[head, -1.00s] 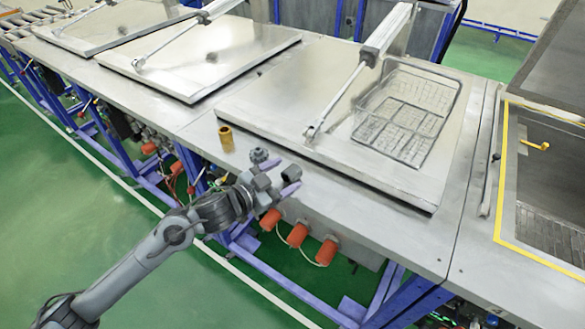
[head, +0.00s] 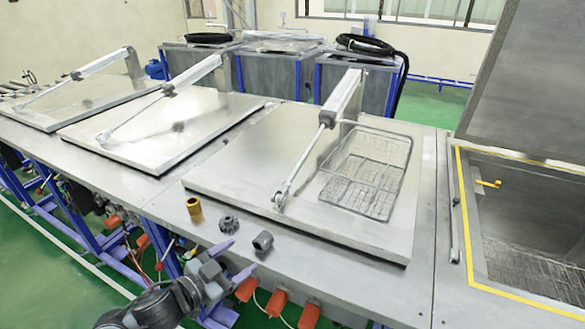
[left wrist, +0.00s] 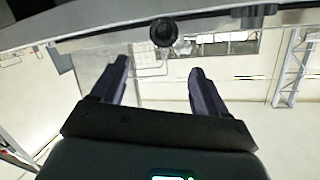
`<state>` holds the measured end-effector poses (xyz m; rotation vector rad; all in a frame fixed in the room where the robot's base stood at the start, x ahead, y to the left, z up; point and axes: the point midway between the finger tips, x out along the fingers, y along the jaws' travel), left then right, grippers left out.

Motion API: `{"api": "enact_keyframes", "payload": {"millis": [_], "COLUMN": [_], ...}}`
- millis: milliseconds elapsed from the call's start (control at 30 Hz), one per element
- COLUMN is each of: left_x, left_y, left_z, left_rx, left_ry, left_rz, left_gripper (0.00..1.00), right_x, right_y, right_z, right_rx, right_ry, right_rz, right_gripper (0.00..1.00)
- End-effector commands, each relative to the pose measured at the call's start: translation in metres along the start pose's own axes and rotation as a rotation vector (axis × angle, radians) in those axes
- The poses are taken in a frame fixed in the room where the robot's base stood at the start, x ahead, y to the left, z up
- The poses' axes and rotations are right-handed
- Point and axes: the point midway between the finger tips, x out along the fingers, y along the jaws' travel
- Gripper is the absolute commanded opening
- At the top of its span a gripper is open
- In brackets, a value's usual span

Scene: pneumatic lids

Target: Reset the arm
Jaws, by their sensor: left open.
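My left gripper (head: 232,260) is open, with two purple fingers, at the front edge of the metal table (head: 420,270). Nothing shows between its fingers in the left wrist view (left wrist: 160,65). Just past its fingers stand a dark toothed fitting (head: 229,224) and a grey fitting (head: 263,241) on the table. A brass cylinder (head: 194,209) stands to their left. A dark round thing (left wrist: 163,32) shows beyond the fingertips in the left wrist view; I cannot tell which fitting it is. My right gripper is not in view.
A closed lid (head: 240,180) with a pneumatic arm carries a wire basket (head: 352,195). Two more closed lids (head: 165,130) lie to the left. An open tank (head: 510,205) with a raised lid (head: 525,85) is at the right. Orange connectors (head: 277,303) hang below the table edge.

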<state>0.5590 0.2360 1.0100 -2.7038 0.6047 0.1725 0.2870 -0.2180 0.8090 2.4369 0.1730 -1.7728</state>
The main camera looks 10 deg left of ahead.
Motion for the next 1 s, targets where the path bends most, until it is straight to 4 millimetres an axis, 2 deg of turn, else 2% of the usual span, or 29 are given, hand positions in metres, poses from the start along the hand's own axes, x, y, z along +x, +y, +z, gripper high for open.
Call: {"api": "enact_keyframes", "payload": {"millis": [67, 167, 267, 300, 400, 500, 600, 700, 967, 1000], "left_x": [-0.001, -0.004, -0.014, -0.020, -0.042, -0.074, -0.110, -0.140, -0.201, -0.205], "left_y": [0.009, 0.034, 0.079, 0.097, 0.134, 0.158, 0.174, 0.183, 0.194, 0.191], "left_z": [0.013, 0.037, 0.059, 0.068, 0.093, 0.122, 0.147, 0.161, 0.181, 0.169], "left_rx": [-0.020, -0.088, -0.218, -0.285, -0.437, -0.540, -0.591, -0.600, -0.468, -0.436], "left_ry": [-0.020, -0.051, -0.073, -0.089, -0.189, -0.364, -0.563, -0.731, -1.089, -1.101], "left_rz": [0.012, 0.038, 0.070, 0.069, 0.016, -0.070, -0.130, -0.147, -0.048, -0.025], "left_gripper": [0.74, 0.74, 0.74, 0.74, 0.74, 0.74, 0.74, 0.74, 0.74, 0.74], "right_x": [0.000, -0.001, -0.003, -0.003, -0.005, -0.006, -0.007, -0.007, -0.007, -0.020], "right_y": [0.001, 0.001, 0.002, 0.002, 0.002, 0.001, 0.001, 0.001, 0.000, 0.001], "right_z": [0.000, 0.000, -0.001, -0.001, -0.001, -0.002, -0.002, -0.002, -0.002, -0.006], "right_rx": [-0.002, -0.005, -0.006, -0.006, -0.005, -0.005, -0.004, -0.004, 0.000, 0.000], "right_ry": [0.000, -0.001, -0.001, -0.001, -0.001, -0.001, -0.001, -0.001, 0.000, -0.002], "right_rz": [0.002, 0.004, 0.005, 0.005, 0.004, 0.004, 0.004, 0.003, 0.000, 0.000], "right_gripper": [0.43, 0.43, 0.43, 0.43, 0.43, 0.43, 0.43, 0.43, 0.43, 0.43]}}
